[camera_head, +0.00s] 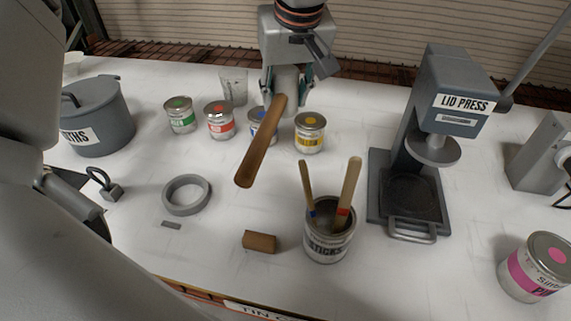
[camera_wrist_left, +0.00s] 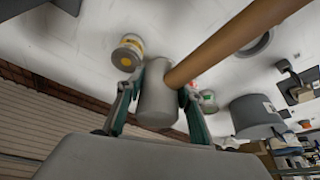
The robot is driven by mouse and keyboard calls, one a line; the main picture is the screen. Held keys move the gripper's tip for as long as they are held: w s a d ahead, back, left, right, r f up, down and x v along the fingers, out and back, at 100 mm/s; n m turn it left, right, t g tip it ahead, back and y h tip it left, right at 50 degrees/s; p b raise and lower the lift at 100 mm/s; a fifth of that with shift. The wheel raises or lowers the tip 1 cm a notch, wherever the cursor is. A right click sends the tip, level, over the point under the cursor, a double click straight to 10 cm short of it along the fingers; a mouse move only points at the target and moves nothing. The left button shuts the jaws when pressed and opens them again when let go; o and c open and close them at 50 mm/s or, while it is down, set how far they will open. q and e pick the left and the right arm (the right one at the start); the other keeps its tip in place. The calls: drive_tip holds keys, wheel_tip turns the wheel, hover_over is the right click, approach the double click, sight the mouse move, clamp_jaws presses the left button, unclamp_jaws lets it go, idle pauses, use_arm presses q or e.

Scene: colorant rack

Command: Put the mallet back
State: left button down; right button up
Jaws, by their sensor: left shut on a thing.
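The mallet has a grey cylindrical head (camera_head: 287,79) and a long wooden handle (camera_head: 262,140). My left gripper (camera_head: 288,86) is shut on the head, above the back part of the table. The handle points down and toward the front left in the head view, past the blue-labelled can. In the left wrist view the mallet head (camera_wrist_left: 157,96) sits between the two fingers of the left gripper (camera_wrist_left: 156,104), and the handle (camera_wrist_left: 235,35) runs to the upper right. My right gripper is not in view.
Small cans, including a green (camera_head: 181,116), red (camera_head: 220,122), blue (camera_head: 262,126) and yellow one (camera_head: 309,133), stand below the mallet. A grey ring (camera_head: 204,187), wooden block (camera_head: 259,242), sticks can (camera_head: 329,243), lid press (camera_head: 432,115) and grey pot (camera_head: 109,111) surround free white table.

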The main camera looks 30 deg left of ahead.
use_arm(q)
wheel_tip(320, 180, down, 12)
drive_tip(key=shift+f+b, duration=0.1)
drive_tip(key=shift+b, duration=0.3)
wheel_tip(320, 180, down, 4)
drive_tip(key=shift+f, duration=0.25)
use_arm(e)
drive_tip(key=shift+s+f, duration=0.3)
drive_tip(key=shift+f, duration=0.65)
use_arm(q)
drive_tip(key=shift+f, duration=0.15)
drive_tip(key=c, duration=1.4)
unclamp_jaws()
drive_tip(key=shift+o, duration=0.2)
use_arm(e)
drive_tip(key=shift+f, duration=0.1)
